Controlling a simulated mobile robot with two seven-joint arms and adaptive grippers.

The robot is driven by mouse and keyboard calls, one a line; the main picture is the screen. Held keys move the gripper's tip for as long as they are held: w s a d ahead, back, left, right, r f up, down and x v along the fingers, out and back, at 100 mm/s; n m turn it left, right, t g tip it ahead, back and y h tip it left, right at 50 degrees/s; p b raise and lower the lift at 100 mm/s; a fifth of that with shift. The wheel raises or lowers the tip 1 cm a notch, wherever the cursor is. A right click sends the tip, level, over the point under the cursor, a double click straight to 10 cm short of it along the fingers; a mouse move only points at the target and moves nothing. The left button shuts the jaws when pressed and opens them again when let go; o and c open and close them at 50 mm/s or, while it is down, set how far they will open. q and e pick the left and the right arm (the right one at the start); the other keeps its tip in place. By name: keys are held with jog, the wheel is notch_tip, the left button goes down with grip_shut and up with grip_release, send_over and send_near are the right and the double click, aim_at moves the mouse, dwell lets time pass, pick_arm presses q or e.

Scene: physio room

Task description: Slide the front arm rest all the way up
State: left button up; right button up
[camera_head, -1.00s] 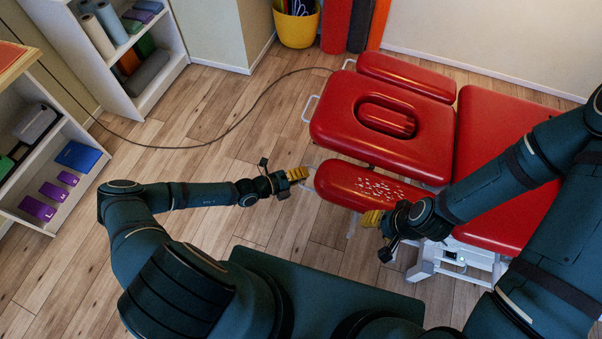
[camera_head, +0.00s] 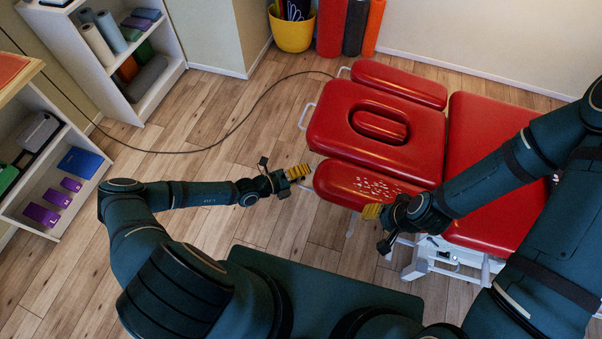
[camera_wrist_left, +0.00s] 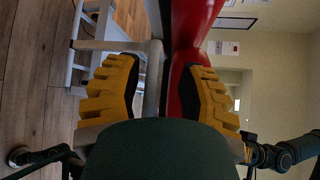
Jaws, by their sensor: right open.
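The front arm rest (camera_head: 340,181) is a red padded piece on the near side of the red treatment table, with a pale speckled patch on top. My left gripper (camera_head: 300,172) is just off its left end, near a white metal bar. In the left wrist view my left gripper (camera_wrist_left: 157,95) is open; the white bar (camera_wrist_left: 152,85) shows between its yellow fingers and the red arm rest (camera_wrist_left: 188,40) shows beside the right finger. I cannot tell whether either finger touches. My right gripper (camera_head: 372,212) is open at the near edge of the arm rest, partly hidden by its own arm.
The red head section (camera_head: 335,125) with its oval opening lies behind the front arm rest, and the far arm rest (camera_head: 400,83) beyond it. White table legs (camera_head: 420,262) stand below right. A cable (camera_head: 225,138) crosses the wooden floor.

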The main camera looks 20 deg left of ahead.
pick_arm(q)
jog(key=shift+s+a+f, duration=0.1)
jog(key=shift+a, duration=0.05)
jog(key=shift+s+a, duration=0.15)
jog(key=shift+a, duration=0.1)
jog(key=v, duration=1.1)
